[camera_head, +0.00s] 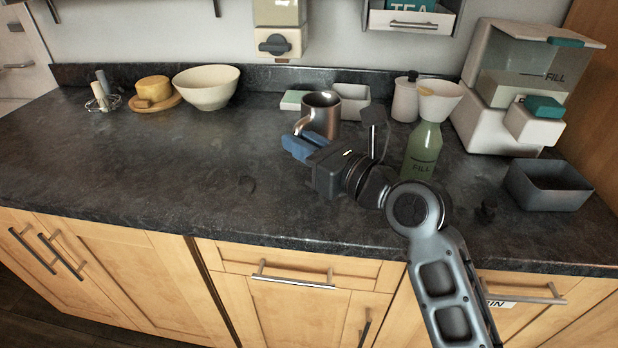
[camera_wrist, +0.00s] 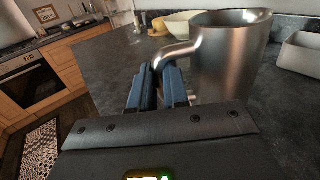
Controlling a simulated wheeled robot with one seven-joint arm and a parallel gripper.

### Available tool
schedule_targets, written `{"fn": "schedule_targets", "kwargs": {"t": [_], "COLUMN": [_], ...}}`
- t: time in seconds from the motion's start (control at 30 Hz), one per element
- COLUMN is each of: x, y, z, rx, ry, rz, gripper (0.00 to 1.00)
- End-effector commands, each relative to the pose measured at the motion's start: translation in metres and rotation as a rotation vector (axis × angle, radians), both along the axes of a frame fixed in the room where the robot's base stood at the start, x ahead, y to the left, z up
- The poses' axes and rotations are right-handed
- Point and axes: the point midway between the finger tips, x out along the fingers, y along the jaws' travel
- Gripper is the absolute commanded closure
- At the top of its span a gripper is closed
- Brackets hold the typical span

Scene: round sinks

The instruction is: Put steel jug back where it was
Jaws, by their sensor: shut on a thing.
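The steel jug (camera_head: 322,108) is upright at the back middle of the dark counter, its handle toward the left. It also shows large in the wrist view (camera_wrist: 232,58). My gripper (camera_head: 294,146) has blue fingers and is beside the jug's handle side. In the wrist view the blue fingers (camera_wrist: 172,84) are shut on the jug's handle. The jug's lower part is partly hidden by my fingers, so I cannot tell whether its base touches the counter.
A white box (camera_head: 351,103) and a pale green-topped block (camera_head: 293,100) stand close behind the jug. A green bottle with a funnel (camera_head: 423,145) is to the right, near my arm. A cream bowl (camera_head: 207,90) stands back left. The counter's left middle is clear.

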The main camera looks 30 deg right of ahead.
Motion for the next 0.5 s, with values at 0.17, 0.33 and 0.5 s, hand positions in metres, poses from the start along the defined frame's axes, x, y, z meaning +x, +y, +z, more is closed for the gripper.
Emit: {"fn": "schedule_targets", "kwargs": {"t": [0.17, 0.33, 0.5], "x": [0.0, 0.0, 0.0], "y": [0.001, 0.001, 0.0], "z": [-0.019, -0.039, -0.058], "rx": [0.0, 0.0, 0.0], "ry": [-0.002, -0.001, -0.001], "rz": [0.001, 0.002, 0.001], "gripper": [1.0, 1.0, 1.0]}}
